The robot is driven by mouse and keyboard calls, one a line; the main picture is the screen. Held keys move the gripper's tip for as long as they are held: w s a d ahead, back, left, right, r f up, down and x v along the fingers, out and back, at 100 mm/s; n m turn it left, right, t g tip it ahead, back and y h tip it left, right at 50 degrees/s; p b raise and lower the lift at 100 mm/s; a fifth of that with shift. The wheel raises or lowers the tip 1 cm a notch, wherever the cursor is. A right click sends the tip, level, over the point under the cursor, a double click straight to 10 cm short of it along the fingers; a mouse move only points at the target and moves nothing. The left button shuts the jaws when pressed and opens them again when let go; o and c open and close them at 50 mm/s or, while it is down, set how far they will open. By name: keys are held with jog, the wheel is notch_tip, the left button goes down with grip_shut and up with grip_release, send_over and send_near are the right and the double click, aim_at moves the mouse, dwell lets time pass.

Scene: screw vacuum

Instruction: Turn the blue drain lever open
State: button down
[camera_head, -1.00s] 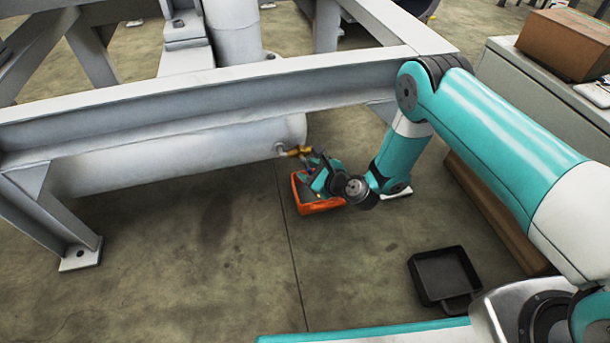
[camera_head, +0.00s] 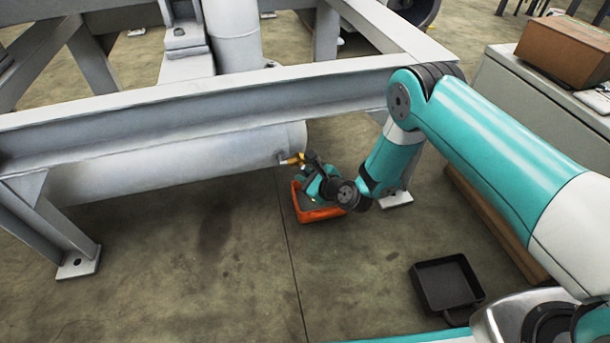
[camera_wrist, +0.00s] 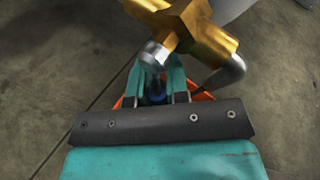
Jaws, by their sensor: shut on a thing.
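The brass drain valve (camera_head: 293,159) sticks out of the end of the grey horizontal tank (camera_head: 190,160). In the wrist view the brass valve body (camera_wrist: 190,25) fills the top, with grey pipe stubs beside it. My gripper (camera_head: 313,172) is low beside the valve, its details small and partly hidden by my wrist. In the wrist view my gripper (camera_wrist: 158,82) has its fingers closed around the blue drain lever (camera_wrist: 155,94), just below the valve. Only a small dark-blue part of the lever shows between the fingers. How far the lever is turned cannot be told.
An orange tray (camera_head: 318,215) stands on the floor under the valve and my gripper. The grey steel frame beam (camera_head: 170,105) runs above the tank. A black pan (camera_head: 446,284) lies on the floor at right, near a grey cabinet (camera_head: 530,100). Floor at left is clear.

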jog(key=shift+d+r+n+h+p, duration=0.1)
jog(key=shift+d+n+h+p, duration=0.55)
jog(key=shift+p, duration=0.8)
jog(key=shift+a, duration=0.15)
jog(key=c, duration=1.1)
grip_release()
jog(key=shift+w+h, duration=0.1)
jog(key=shift+h, duration=0.15)
jog(key=shift+r, duration=0.1)
